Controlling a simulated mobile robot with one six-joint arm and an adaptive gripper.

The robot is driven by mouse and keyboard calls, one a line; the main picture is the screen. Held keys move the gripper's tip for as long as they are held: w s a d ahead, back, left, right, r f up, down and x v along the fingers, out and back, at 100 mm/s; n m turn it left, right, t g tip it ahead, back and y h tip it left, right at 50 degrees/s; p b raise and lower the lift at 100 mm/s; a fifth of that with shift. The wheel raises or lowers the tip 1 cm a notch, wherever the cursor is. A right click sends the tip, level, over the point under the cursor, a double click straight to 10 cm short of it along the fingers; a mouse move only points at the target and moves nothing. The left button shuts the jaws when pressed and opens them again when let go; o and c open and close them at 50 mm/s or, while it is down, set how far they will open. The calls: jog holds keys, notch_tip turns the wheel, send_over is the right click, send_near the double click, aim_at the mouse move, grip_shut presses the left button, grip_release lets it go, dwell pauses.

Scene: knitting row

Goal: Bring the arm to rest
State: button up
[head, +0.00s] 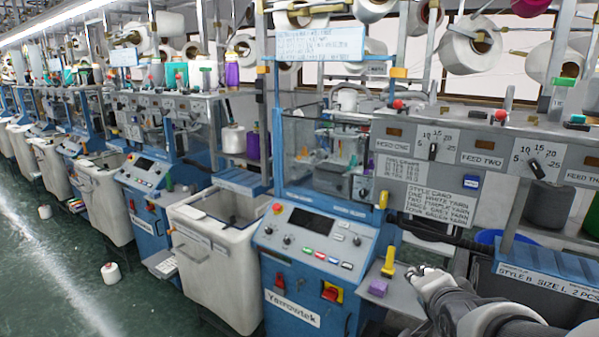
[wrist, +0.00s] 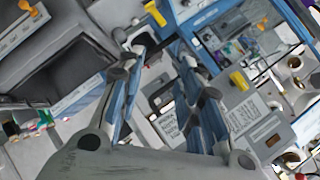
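My gripper (head: 424,274) is at the lower right of the head view, over or beside the small grey side shelf (head: 402,296) of the blue knitting machine (head: 310,255). My arm runs from it to the lower right edge. In the wrist view my gripper (wrist: 160,62) has its two fingers apart, with nothing seen between them. Whether it touches the shelf cannot be told.
A yellow-handled item (head: 389,262) and a purple block (head: 378,288) are on the side shelf, just left of my gripper. A grey panel with dials (head: 480,150) stands behind. A white bin (head: 215,260) is farther left. Green floor (head: 60,270) is mostly clear, with yarn cones on it.

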jog(key=s+a+f+n+g+y+b, duration=0.1)
jog(key=s+a+f+n+g, duration=0.1)
jog(key=s, duration=0.6)
jog(key=s+a+f+n+g+b, duration=0.1)
jog(key=s+a+f+n+g, duration=0.1)
jog(key=s+a+n, duration=0.3)
jog(key=s+a+f+n+g+y+b, duration=0.1)
jog(key=s+a+f+n+g+b, duration=0.1)
jog(key=s+n, duration=0.4)
jog(key=s+a+f, duration=0.1)
jog(key=s+a, duration=0.1)
jog(key=s, duration=0.3)
jog(key=shift+s+g+y, duration=0.3)
jog(key=shift+s+g, duration=0.05)
jog(key=shift+g, duration=0.05)
dwell(0.5)
